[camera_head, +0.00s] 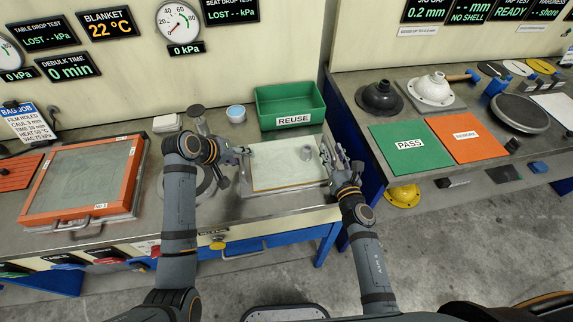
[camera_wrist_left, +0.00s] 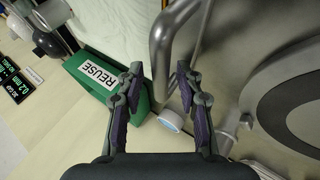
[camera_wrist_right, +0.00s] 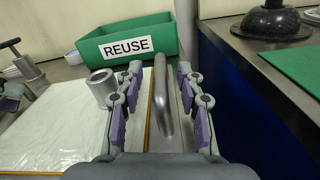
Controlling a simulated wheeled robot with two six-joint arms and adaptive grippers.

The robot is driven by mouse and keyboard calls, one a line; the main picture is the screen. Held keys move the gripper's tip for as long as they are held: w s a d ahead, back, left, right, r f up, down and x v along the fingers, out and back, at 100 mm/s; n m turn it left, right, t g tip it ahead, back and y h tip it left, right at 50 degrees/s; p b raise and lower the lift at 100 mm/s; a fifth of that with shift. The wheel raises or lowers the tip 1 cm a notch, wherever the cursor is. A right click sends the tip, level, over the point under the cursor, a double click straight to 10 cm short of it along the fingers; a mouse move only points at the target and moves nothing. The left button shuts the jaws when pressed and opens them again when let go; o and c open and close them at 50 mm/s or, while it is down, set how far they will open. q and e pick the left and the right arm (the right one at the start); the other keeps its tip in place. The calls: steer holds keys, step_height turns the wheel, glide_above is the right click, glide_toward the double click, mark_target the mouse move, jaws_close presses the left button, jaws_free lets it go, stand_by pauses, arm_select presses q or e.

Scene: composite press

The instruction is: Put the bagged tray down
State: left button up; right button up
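The bagged tray (camera_head: 285,168), a pale film-covered panel with a thin orange-brown edge, lies level at the right end of the left bench. It also shows in the right wrist view (camera_wrist_right: 62,135). A metal fitting (camera_wrist_right: 102,88) stands on its film. My left gripper (camera_head: 243,154) is at the tray's left end; its fingers are apart, with a bent metal handle (camera_wrist_left: 160,45) just beyond and between them. My right gripper (camera_head: 336,160) is at the right end; its fingers are apart on either side of a metal handle (camera_wrist_right: 161,100). Contact with either handle cannot be told.
A green REUSE bin (camera_head: 290,104) stands behind the tray. An orange-framed panel (camera_head: 128,185) is on the left bench. A gap separates this bench from the right one, which holds a green PASS mat (camera_head: 410,157), an orange mat (camera_head: 465,150) and a black plunger-like cup (camera_head: 380,98).

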steer(key=s, duration=0.4)
steer(key=s+d, duration=0.1)
steer(key=s, duration=0.7)
steer(key=shift+d, duration=0.35)
arm_select(q)
steer(key=v, duration=1.2)
arm_select(e)
steer(key=shift+f, duration=0.1)
